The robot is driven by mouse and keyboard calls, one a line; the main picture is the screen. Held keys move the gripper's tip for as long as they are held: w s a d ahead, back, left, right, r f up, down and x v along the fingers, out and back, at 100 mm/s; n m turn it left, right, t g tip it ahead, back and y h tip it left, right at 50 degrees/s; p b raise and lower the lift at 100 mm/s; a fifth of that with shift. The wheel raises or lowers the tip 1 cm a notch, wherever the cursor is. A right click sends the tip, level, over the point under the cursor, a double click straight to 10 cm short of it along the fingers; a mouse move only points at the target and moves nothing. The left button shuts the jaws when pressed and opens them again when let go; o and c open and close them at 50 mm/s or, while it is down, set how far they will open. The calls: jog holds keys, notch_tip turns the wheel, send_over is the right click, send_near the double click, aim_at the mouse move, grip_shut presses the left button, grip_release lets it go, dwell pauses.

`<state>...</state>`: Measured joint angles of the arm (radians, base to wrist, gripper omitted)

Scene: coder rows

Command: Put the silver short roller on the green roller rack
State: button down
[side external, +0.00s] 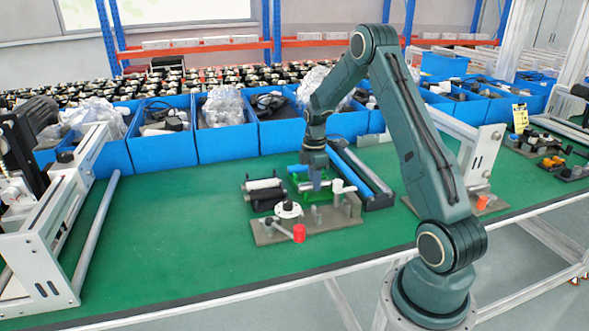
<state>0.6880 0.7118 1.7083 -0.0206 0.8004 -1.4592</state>
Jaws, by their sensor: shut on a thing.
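My gripper (314,186) points down at the green roller rack (322,192), in the middle of the work area. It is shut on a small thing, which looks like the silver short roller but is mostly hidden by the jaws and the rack. I cannot tell whether this thing touches the rack. A pale roller (263,184) lies across a black rack (264,197) just left of the green one.
A fixture plate with a white round part (288,210) and a red cap (299,233) lies in front. A black tray with a blue roller (350,165) is right of my gripper. Blue bins (227,137) line the back. The green mat (170,235) is clear at left.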

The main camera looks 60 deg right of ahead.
jog(key=shift+f, duration=0.15)
jog(key=c, duration=1.1)
grip_release()
jog(key=shift+o, duration=0.2)
notch_tip(320, 180, up, 14)
jog(key=shift+w+d, duration=0.35)
jog(key=shift+d, duration=0.1)
jog(key=shift+f, duration=0.1)
